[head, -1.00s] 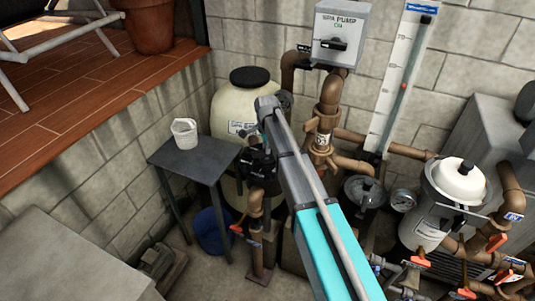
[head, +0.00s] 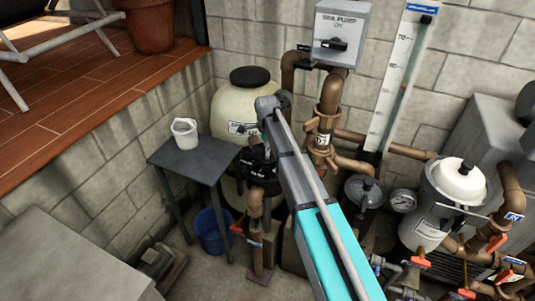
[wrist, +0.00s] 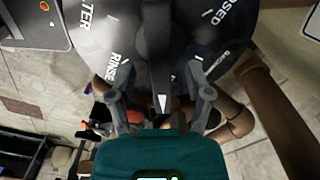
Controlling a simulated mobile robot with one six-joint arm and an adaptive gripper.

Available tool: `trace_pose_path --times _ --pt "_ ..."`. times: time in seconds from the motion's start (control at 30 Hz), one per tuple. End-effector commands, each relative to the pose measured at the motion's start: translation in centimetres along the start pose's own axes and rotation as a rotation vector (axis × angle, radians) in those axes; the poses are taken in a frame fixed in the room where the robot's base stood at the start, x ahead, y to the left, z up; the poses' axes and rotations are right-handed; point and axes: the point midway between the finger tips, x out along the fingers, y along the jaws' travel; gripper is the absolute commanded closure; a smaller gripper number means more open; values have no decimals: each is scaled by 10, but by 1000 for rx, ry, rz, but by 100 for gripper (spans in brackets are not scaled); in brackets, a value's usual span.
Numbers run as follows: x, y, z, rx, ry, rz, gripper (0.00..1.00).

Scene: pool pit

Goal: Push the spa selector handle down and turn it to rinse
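The spa selector's round dark dial (wrist: 90,30) fills the top of the wrist view, with white labels ending in "TER", "RINSE" and one ending in "OSED". Its dark handle (wrist: 158,45) lies across the dial and ends in a white pointer tip. The tip lies to the right of the RINSE mark, between it and another mark. My gripper (wrist: 155,80) is open, with one finger on each side of the handle's end. Contact with the handle cannot be told. In the head view the black valve (head: 257,165) is partly hidden behind my arm.
A cream filter tank (head: 228,110) stands behind my arm. Brown pipes (head: 328,105) and a white canister (head: 460,180) are to the right. A blue bucket (head: 212,230) sits on the floor.

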Motion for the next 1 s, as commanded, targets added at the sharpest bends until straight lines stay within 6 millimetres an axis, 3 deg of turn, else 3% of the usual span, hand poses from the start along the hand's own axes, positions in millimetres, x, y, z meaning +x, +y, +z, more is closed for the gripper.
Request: trace_pose_path --times 0.57,1.0 --pt "-4 -1 0 0 0 -1 31" --pt "-45 -1 0 0 0 -1 31"
